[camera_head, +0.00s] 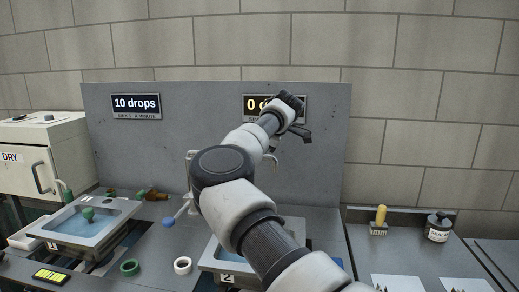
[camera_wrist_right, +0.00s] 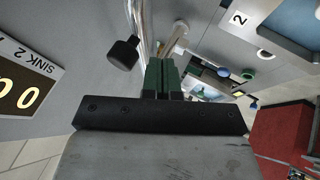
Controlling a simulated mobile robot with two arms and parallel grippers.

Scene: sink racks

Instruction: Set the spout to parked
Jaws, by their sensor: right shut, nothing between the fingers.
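The spout is a chrome pipe (camera_wrist_right: 139,22) in the right wrist view, with a black knob (camera_wrist_right: 123,53) beside it. In the head view a curved chrome piece (camera_head: 273,160) shows just right of my arm, above sink 2; my arm hides most of the tap. A blue-tipped lever (camera_head: 170,222) sticks out to the left. My right gripper (camera_head: 303,133) is raised in front of the back panel. Its green fingers (camera_wrist_right: 162,62) are shut and empty, their tips close to the pipe; I cannot tell whether they touch. My left gripper is out of view.
Sink 1 (camera_head: 62,217) is at the left, under a "10 drops" display (camera_head: 136,105). Sink 2's display (camera_head: 252,104) is partly covered by my arm. A green ring (camera_head: 130,267) and white ring (camera_head: 182,265) lie between the sinks.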

